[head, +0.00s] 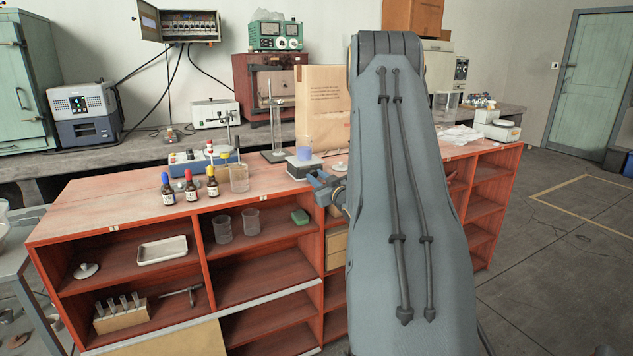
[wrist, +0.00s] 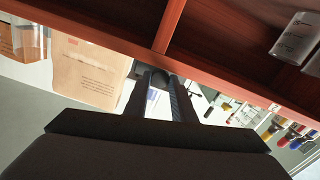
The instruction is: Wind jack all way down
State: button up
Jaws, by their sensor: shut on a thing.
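The jack (head: 303,167) is a low grey-white stand near the front edge of the red bench top, with a small beaker of blue liquid (head: 304,154) on it. The jack looks low, but its exact height is hard to tell. My gripper (head: 325,186) reaches the bench edge just in front of the jack, partly hidden behind my arm. In the wrist view, which is turned over, my gripper's dark fingers (wrist: 160,92) are closed around a small dark grey round part, seemingly the jack's knob (wrist: 159,79). The fingers hide most of the jack there.
Three dropper bottles (head: 190,186), an empty beaker (head: 239,178) and a blue-based instrument (head: 202,160) stand left of the jack. A paper bag (head: 322,108) stands behind it. Open shelves (head: 262,262) lie below; the front left of the top is clear.

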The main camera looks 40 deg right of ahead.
jog(key=shift+n, duration=0.6)
jog(key=shift+b, duration=0.3)
jog(key=o, duration=1.1)
jog(key=shift+c, duration=0.2)
jog(key=shift+s, duration=0.1)
jog(key=v, duration=0.7)
jog(key=shift+s+b, duration=0.3)
jog(key=shift+b, duration=0.05)
jog(key=shift+a, duration=0.1)
